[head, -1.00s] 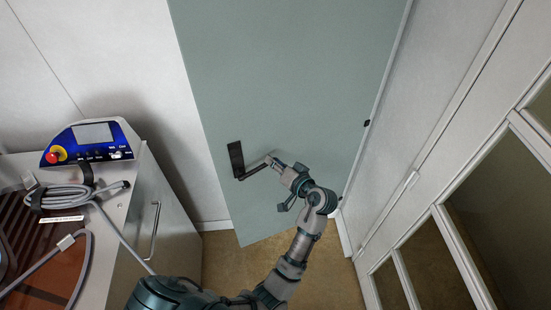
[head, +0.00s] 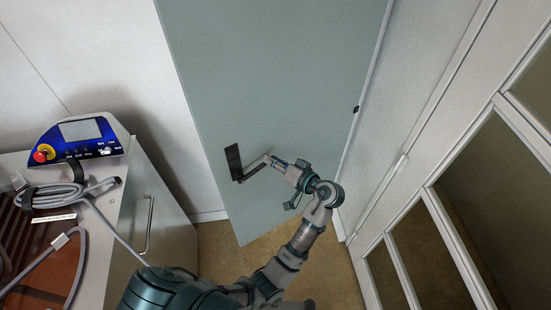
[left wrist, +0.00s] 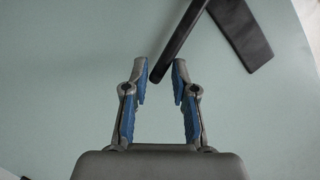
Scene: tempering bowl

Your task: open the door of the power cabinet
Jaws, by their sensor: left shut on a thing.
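The power cabinet door (head: 275,80) is a tall grey-green panel in the middle of the head view. A black handle plate (head: 233,162) sits low near its left edge, and a dark lever (head: 250,173) runs from it up and right. My left gripper (head: 271,161) is shut on the lever's free end. In the left wrist view the lever (left wrist: 180,42) slants down to between the fingertips of the left gripper (left wrist: 161,72), with the plate (left wrist: 240,32) at upper right. How far the door stands open is hard to tell. My right gripper is out of view.
At left, a grey cabinet (head: 165,235) carries a blue control box (head: 80,140) with a red button and a coiled cable (head: 70,194). At right stands a white glazed partition (head: 415,200). Brown floor (head: 215,250) shows below the door.

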